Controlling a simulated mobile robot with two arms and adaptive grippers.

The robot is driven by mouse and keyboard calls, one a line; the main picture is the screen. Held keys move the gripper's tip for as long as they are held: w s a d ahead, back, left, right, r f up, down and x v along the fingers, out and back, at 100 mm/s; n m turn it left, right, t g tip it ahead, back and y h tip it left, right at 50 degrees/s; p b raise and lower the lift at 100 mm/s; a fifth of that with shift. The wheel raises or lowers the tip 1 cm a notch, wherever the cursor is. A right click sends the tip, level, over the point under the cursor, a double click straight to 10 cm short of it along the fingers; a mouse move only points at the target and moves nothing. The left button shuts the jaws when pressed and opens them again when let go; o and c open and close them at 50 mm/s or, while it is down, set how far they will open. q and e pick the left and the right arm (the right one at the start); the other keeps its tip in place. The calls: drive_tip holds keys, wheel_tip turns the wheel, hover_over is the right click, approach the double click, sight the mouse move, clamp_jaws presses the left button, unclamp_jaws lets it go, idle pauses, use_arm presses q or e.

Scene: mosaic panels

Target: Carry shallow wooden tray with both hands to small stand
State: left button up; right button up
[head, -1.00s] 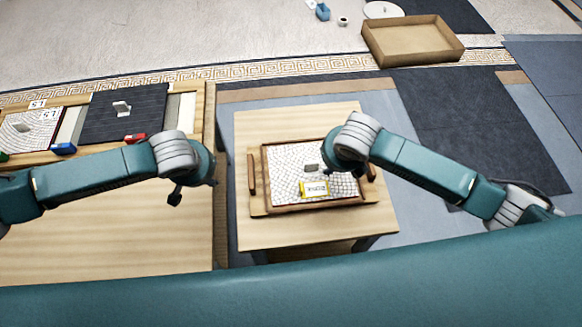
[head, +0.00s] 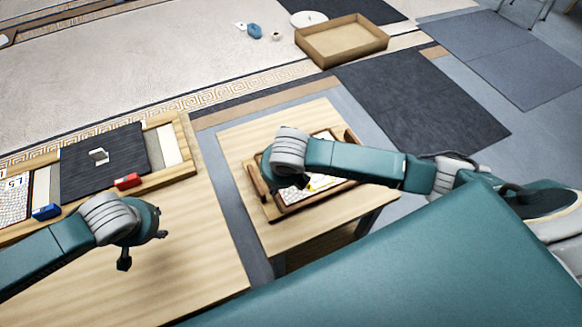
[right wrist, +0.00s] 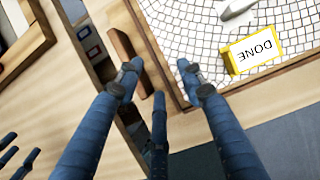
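The shallow wooden tray (head: 257,178) rests on the small wooden stand (head: 345,214), partly covered by my right arm. It holds a white mosaic panel and a yellow-edged DONE sign (right wrist: 255,50). My right gripper hangs above the tray's left side, its fingers mostly hidden by the wrist in the head view. In the right wrist view my right gripper (right wrist: 155,78) has its fingers spread, with the left tray handle (right wrist: 125,53) showing beyond them; I see no grip on it. My left gripper (head: 143,250) is open and empty above the left table, away from the tray.
The long wooden table (head: 195,280) stands left of the stand, across a narrow gap. It bears a dark panel (head: 103,160), a red block (head: 128,181) and a blue block (head: 47,211). An open cardboard box (head: 342,42) lies on the floor behind. Dark mats cover the right floor.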

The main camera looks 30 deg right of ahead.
drive_tip(key=shift+s+r, duration=0.1)
drive_tip(key=shift+r, duration=0.2)
drive_tip(key=v, duration=1.1)
drive_tip(key=shift+d, duration=0.45)
drive_tip(key=shift+s, duration=0.1)
